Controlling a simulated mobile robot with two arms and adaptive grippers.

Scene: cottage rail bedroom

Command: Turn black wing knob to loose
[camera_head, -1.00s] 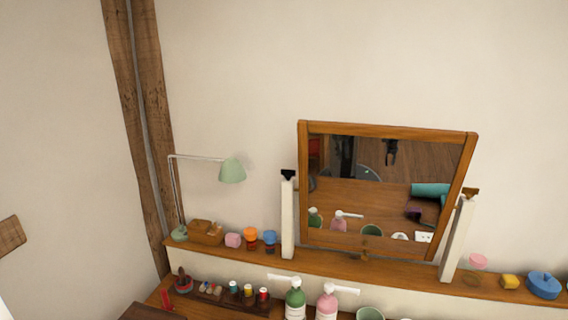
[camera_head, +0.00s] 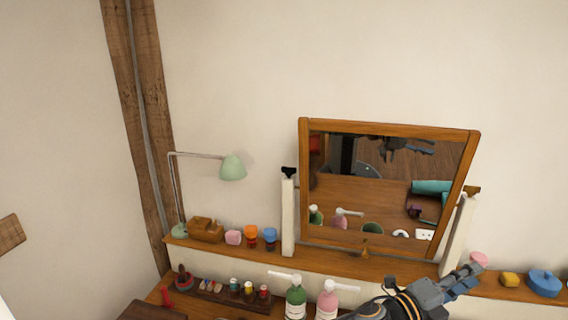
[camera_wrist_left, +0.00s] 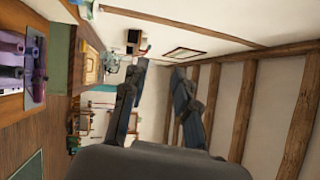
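The black wing knob (camera_head: 288,172) sits on top of the white left post (camera_head: 288,220) of the tilting mirror, in the head view. A brown-gold wing knob (camera_head: 471,191) tops the right post (camera_head: 456,235). My left gripper (camera_head: 470,277) reaches in at the bottom right of the head view, in front of the right post's foot and far from the black knob. In the left wrist view its fingers (camera_wrist_left: 160,72) stand apart with nothing between them. The black knob cannot be made out in the left wrist view. My right gripper is not in view.
The wood-framed mirror (camera_head: 390,128) stands between the posts on a narrow wooden shelf (camera_head: 325,257). A green lamp (camera_head: 232,168), a wooden box (camera_head: 206,230) and small jars stand left on it. Green (camera_head: 296,301) and pink (camera_head: 327,303) pump bottles stand below. The wall above is clear.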

